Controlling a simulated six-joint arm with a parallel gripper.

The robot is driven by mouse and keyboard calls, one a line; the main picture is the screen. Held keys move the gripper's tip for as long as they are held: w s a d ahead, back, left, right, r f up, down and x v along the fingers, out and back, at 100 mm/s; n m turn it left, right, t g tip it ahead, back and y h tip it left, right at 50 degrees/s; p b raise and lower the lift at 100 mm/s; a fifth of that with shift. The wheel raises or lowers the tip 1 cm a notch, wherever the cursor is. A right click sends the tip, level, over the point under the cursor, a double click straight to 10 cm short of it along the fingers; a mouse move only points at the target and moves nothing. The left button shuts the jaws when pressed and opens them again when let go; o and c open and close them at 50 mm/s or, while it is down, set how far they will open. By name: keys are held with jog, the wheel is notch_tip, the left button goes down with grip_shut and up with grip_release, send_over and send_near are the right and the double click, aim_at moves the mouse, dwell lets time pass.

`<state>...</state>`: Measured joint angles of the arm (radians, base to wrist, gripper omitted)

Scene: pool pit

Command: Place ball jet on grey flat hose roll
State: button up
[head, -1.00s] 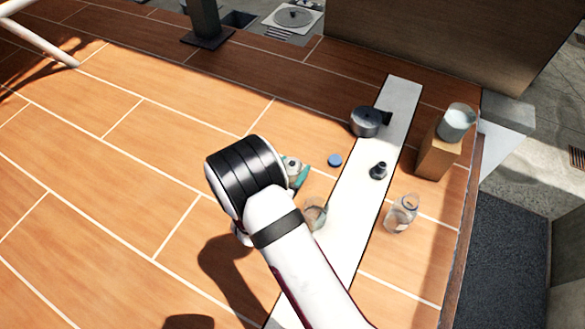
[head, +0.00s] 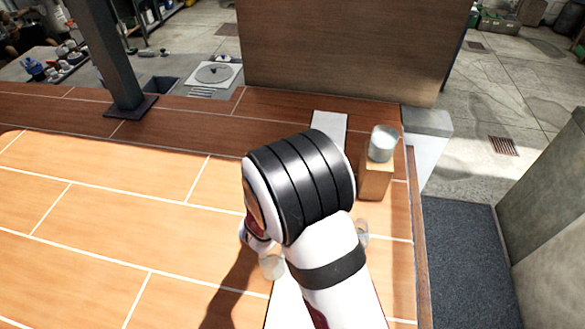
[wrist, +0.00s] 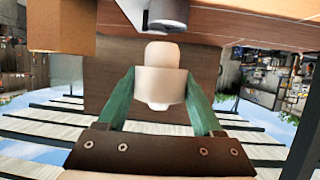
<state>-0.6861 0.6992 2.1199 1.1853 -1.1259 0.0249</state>
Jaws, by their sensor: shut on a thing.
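My gripper (wrist: 159,104) shows in the wrist view, with two green fingers shut on a cream-white rounded piece, the ball jet (wrist: 159,84). The ball jet sits between the fingertips. A grey rounded thing with a dark part, which looks like the grey flat hose roll (wrist: 168,12), is at the top edge of the wrist view, cut off by the frame and apart from the ball jet.
A white strip (head: 330,125) crosses the tiled deck under my arm. One glass container (head: 271,267) is left of my arm, another (head: 362,234) partly hidden. The deck ends at the right.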

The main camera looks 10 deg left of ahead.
jog(key=w+r+m+h, duration=0.1)
jog(key=w+r, duration=0.3)
jog(key=w, duration=0.9)
jog(key=f, duration=0.6)
jog(key=d+f, duration=0.1)
jog(key=f, duration=0.3)
jog(key=shift+w, duration=0.4)
jog(key=shift+f, duration=0.2)
jog(key=o, duration=1.3)
jog(key=shift+o, duration=0.2)
